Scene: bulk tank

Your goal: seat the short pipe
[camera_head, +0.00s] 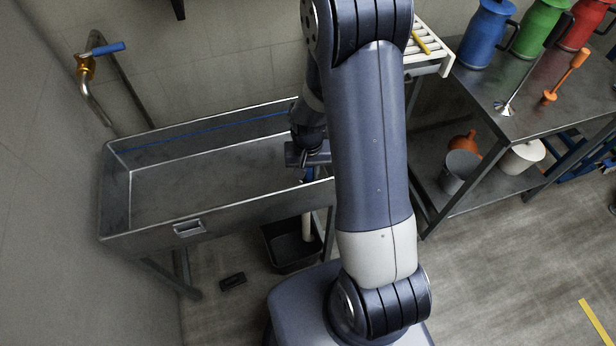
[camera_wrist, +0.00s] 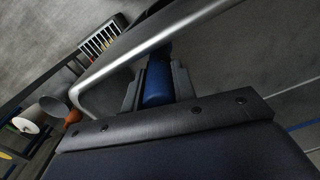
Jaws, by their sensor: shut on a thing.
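My gripper (camera_head: 308,160) is at the right end of the long metal tank (camera_head: 150,215), by its rim. In the wrist view its two fingers (camera_wrist: 156,88) are closed around a blue cylindrical piece (camera_wrist: 157,82), probably the short pipe. A bit of blue shows below my gripper in the head view. A pale upright tube (camera_head: 307,228) stands below the tank's right end. I cannot tell whether it joins the blue piece.
A black bin (camera_head: 285,262) stands on the floor under the tank. A blue-handled tap (camera_head: 100,52) is on the left wall. A metal bench (camera_head: 480,95) with coloured jugs is at the right, with buckets on its lower shelf. The floor at the lower right is mostly clear.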

